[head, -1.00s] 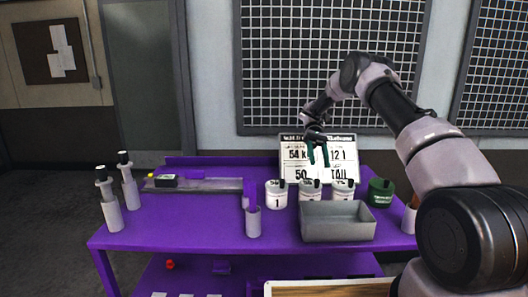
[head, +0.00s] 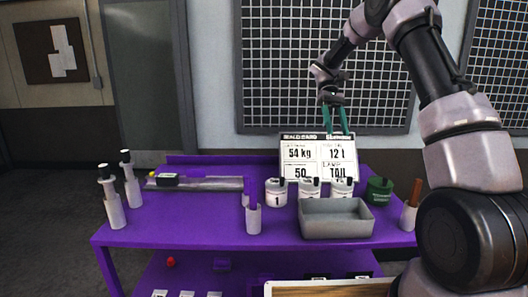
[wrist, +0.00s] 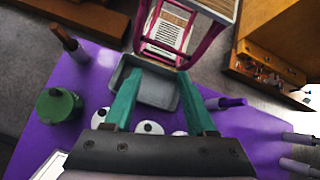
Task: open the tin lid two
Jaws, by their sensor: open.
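Three white tins stand in a row on the purple table behind the grey tray. The left tin (head: 276,193) is marked 1. The middle tin (head: 309,189) is taken as tin two, though its number is hidden by the tray. The right tin (head: 342,188) stands beside it. Their white lids with dark knobs show in the wrist view, the middle lid (wrist: 149,128) partly above my gripper's palm. My gripper (head: 335,132) is open and empty, with green fingers pointing down, high above the tins in front of the sign. It also shows in the wrist view (wrist: 165,85).
A grey tray (head: 336,232) stands in front of the tins. A dark green canister (head: 379,191) is to their right. A white sign (head: 320,160) stands behind.

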